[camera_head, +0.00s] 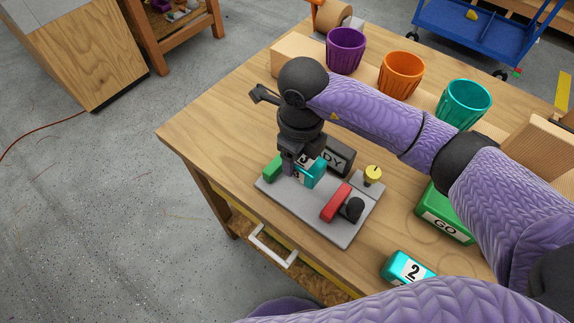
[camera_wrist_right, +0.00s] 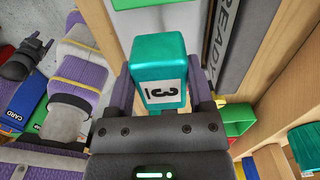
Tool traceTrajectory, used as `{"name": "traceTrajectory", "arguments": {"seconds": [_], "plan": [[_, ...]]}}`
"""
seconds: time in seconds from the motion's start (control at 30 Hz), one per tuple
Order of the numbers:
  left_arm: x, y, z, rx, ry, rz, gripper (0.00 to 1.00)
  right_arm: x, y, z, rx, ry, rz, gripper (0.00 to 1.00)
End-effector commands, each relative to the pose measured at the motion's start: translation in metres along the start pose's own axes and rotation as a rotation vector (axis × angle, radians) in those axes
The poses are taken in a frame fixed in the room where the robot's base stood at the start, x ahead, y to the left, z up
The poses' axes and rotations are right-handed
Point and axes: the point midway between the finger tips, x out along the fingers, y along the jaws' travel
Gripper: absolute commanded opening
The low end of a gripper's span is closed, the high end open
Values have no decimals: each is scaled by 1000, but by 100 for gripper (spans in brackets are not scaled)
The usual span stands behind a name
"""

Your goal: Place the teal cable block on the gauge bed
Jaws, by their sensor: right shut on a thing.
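My right gripper (camera_head: 303,170) points down and is shut on a teal block (camera_head: 316,174) over the back left part of the grey gauge bed (camera_head: 307,220). The bed carries a red clamp (camera_head: 336,202) with a black knob and a yellow knob (camera_head: 373,175). A second teal block (camera_head: 407,267), labelled 2, lies on the table at front right.
A dark block (camera_head: 339,157) marked READY stands just behind the bed. A green block (camera_head: 272,168) is at its left end, and a green GO box (camera_head: 443,215) to its right. Purple (camera_head: 345,50), orange (camera_head: 400,75) and teal (camera_head: 463,104) cups stand at the back. The table's (camera_head: 222,120) left part is clear.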

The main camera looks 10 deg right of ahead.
Motion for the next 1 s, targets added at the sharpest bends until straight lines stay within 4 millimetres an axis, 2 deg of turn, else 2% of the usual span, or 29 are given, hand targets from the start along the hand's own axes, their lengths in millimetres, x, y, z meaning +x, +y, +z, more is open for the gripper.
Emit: {"name": "traceTrajectory", "arguments": {"seconds": [0.27, 0.57, 0.6, 0.73, 0.77, 1.0], "plan": [[16, -14, 17, 6, -38, -21, 59, 47, 0, 0, -1, 1, 1, 5], [16, -15, 14, 4, -33, -24, 59, 48, 0, 0, -2, -1, -1, 5], [17, -15, 14, 3, -32, -24, 59, 49, 0, 0, -2, -1, -1, 69], [16, -15, 10, 3, -25, -24, 59, 48, 0, 0, -2, -1, -1, 97], [16, -15, 8, 3, -23, -24, 59, 48, 0, 0, -2, -1, -1, 100], [13, -15, 5, 3, -17, -24, 59, 44, 0, 1, -2, -2, -1, 100]]}}
